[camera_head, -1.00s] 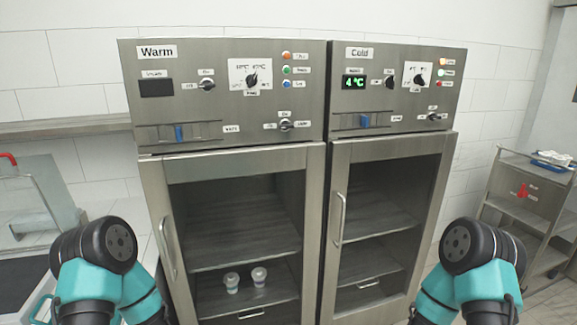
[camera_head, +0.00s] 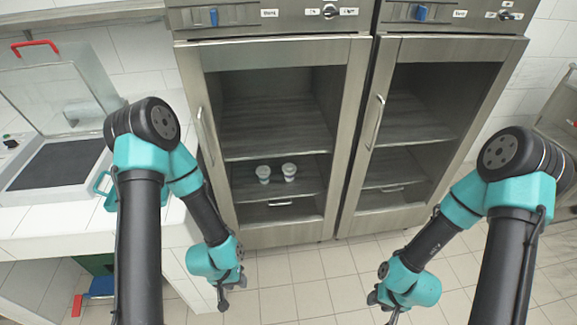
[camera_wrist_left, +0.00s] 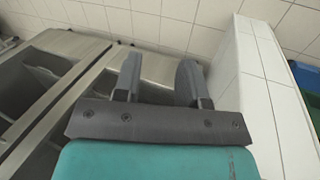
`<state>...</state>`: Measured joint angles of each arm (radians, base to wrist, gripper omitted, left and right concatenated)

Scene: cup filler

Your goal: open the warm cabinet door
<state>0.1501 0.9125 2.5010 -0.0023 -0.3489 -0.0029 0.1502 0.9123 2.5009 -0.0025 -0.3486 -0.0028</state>
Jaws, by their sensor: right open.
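The warm cabinet (camera_head: 187,68) stands left of centre in the head view. Its glass-front door (camera_head: 270,52) looks shut, with a vertical bar handle (camera_head: 203,138) on the door's left edge. My left gripper (camera_head: 224,297) is low in front of the cabinet's lower left corner, below and apart from the handle. In the left wrist view its two fingers (camera_wrist_left: 160,82) are spread with nothing between them. My right gripper (camera_head: 388,308) is open and low, in front of the cold cabinet (camera_head: 447,48).
Two white cups (camera_head: 263,174) stand on a lower shelf behind the warm door. A white tiled counter (camera_head: 60,222) with an open-lidded appliance (camera_head: 60,165) is at the left. A green and blue bin (camera_head: 98,285) sits below it. The tiled floor (camera_head: 310,285) before the cabinets is clear.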

